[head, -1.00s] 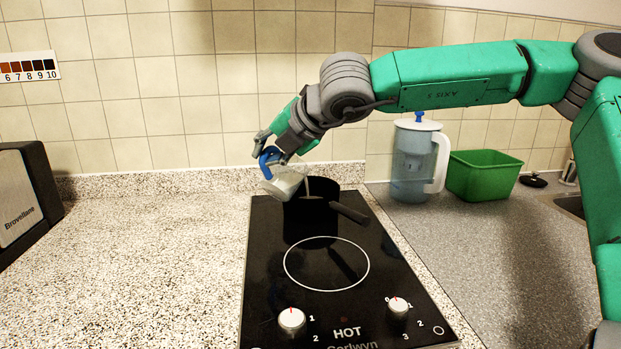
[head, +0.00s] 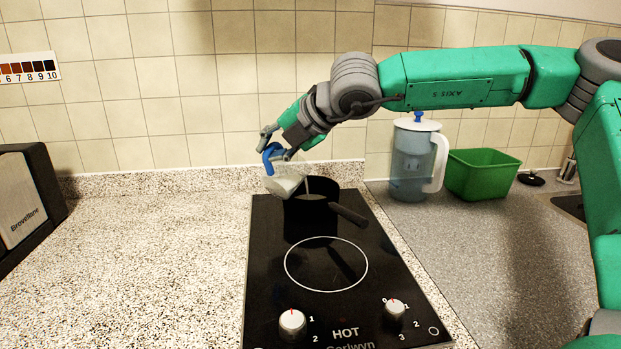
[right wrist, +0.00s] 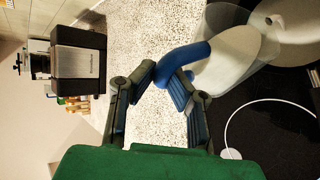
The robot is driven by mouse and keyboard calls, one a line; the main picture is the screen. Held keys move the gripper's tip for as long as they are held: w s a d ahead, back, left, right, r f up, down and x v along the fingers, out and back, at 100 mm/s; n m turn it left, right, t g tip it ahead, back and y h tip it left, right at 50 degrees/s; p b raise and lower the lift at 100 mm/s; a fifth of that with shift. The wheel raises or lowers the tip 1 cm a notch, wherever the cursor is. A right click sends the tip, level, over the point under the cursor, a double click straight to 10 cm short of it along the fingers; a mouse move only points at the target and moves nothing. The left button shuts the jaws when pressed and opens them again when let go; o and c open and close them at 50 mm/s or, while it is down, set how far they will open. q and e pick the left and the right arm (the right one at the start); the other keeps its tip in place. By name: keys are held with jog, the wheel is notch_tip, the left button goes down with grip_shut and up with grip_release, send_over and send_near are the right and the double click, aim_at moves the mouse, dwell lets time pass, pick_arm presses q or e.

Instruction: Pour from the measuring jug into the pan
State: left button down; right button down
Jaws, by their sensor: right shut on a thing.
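The measuring jug (head: 287,183) is clear with a blue handle (head: 270,158) and holds white liquid. My right gripper (head: 279,150) is shut on the handle. The jug is tilted to the right over the rim of the black pan (head: 311,215), and a thin pale stream shows at its lip. In the right wrist view the blue handle (right wrist: 183,60) lies between my fingers, and white liquid shows in the jug (right wrist: 228,65) and in the pan (right wrist: 288,18). The pan stands on the rear of the hob, its handle pointing front right. My left gripper is not in view.
The black hob (head: 270,290) has an empty front ring and two knobs. A lidded water jug (head: 408,165) and a green tub (head: 483,174) stand at the right. A dark Brovellone appliance (head: 28,210) stands at the left. The speckled counter (head: 150,270) between is clear.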

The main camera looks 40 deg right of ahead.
jog(key=shift+d+r+p, duration=0.25)
jog(key=shift+r+p, duration=0.05)
jog(key=shift+p, duration=0.25)
jog(key=shift+w+d+r+m+y+p, duration=0.1)
jog(key=shift+d+r+m+y+p, duration=0.2)
jog(key=shift+y+p, duration=0.3)
jog(key=shift+d+p, duration=0.1)
jog(key=shift+p, duration=0.25)
jog(key=shift+w+d+r+p, duration=0.1)
jog(key=shift+d+r+p, duration=0.25)
jog(key=shift+p, duration=0.55)
